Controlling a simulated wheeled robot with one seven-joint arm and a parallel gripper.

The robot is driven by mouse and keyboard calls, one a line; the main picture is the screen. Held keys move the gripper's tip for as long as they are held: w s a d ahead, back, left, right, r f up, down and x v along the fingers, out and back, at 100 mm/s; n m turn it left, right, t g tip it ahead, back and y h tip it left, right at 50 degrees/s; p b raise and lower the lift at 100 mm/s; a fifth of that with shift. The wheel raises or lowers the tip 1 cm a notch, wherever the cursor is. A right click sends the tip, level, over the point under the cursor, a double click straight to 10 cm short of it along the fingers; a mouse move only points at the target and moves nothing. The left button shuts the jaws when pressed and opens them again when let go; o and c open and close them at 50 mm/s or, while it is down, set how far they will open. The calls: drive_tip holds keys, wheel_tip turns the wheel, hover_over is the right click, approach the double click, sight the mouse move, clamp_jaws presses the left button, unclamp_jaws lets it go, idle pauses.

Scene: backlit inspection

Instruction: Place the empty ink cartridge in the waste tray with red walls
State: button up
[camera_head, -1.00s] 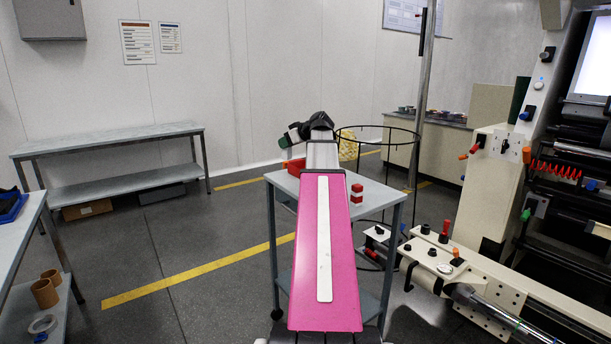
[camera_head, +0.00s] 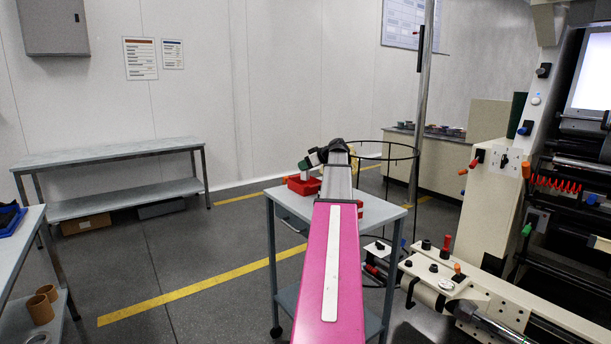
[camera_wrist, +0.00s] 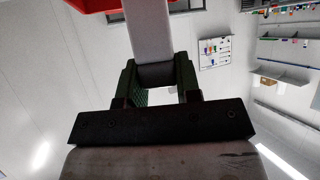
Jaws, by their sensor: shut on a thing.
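My gripper (camera_wrist: 158,78) is shut on a pale grey, long, flat-sided piece, which I take to be the empty ink cartridge (camera_wrist: 149,28). The dark green fingers grip its lower end in the wrist view. In the head view my gripper (camera_head: 308,162) is small and sits just above the red-walled waste tray (camera_head: 304,187); the cartridge is hard to make out there. The tray stands on a grey cart (camera_head: 284,205), partly hidden behind my arm. A red edge also shows at the top left of the wrist view (camera_wrist: 92,4).
A red object (camera_head: 360,207) sits on the cart, right of my arm. A black wire hoop (camera_head: 390,158) stands behind the cart. A large cream machine (camera_head: 490,200) fills the right. A grey bench (camera_head: 120,152) stands at the back left. The floor left of the cart is clear.

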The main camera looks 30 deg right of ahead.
sight(308, 172)
drive_tip(key=shift+f, duration=2.05)
drive_tip(key=shift+f, duration=0.1)
drive_tip(key=o, duration=0.9)
drive_tip(key=shift+s+d+r, duration=0.1)
drive_tip(key=shift+s+r, duration=0.05)
drive_tip(key=shift+r, duration=0.1)
drive_tip(key=v, duration=1.1)
drive_tip(key=shift+s+d, duration=0.1)
drive_tip(key=shift+s, duration=0.15)
